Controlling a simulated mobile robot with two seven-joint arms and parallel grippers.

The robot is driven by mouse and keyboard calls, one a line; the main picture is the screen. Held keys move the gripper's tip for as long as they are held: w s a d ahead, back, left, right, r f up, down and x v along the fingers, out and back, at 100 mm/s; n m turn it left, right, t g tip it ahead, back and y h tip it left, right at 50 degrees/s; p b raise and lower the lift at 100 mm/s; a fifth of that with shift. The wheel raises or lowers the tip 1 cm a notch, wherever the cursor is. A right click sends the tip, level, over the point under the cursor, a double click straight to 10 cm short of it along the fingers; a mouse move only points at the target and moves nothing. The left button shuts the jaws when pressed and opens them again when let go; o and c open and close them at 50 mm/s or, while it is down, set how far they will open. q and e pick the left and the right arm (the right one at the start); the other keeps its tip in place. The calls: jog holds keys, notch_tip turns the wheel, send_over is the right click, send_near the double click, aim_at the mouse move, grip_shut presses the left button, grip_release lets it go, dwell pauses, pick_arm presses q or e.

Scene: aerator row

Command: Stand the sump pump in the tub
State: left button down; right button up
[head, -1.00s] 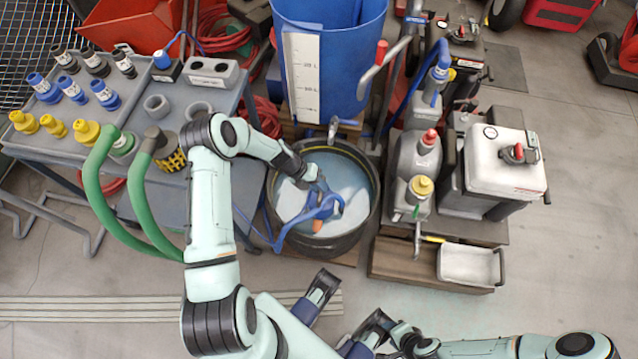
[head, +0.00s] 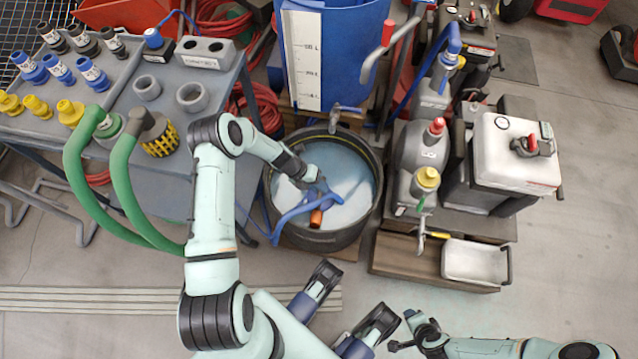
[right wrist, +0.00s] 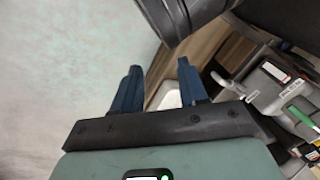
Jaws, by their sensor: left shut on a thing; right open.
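The tub (head: 347,238) is a round black vessel with pale blue water in it, at the middle of the head view. My left gripper (head: 318,193) reaches down inside its rim and is shut on the sump pump. Little of the pump shows; an orange part (head: 316,217) is visible just below the fingers, and I cannot tell whether it touches the tub floor. A blue hose (head: 288,218) loops from there over the tub's near left rim. My right gripper (head: 408,330) is low in the head view, away from the tub; in the right wrist view (right wrist: 158,88) it is open and empty.
A tall blue tank (head: 350,60) with a litre scale stands behind the tub. A grey cart (head: 180,190) with fittings and green hoses (head: 120,190) is at left. Grey machines (head: 420,160) and a white tray (head: 473,262) stand at right. Floor in front is mostly clear.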

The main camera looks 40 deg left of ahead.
aim_at(324, 197)
pick_arm(q)
jog(key=shift+w+f+b, duration=0.15)
jog(key=shift+f+b, duration=0.3)
jog(key=shift+f, duration=0.75)
notch_tip(324, 197, down, 3)
jog(key=b, duration=0.2)
jog(key=shift+f+b, duration=0.15)
jog(key=shift+b, duration=0.2)
notch_tip(324, 197, down, 2)
jog(key=shift+f+b, duration=0.15)
jog(key=shift+b, duration=0.75)
jog(key=shift+f+b, duration=0.5)
jog(key=shift+f, duration=0.1)
pick_arm(e)
jog(key=s+d+f+g, duration=0.2)
jog(key=s+f+g, duration=0.2)
jog(key=s+f, duration=0.5)
jog(key=shift+s+f+m, duration=0.2)
jog(key=shift+s+m, duration=0.2)
jog(key=shift+s, duration=0.45)
jog(key=shift+d, duration=0.1)
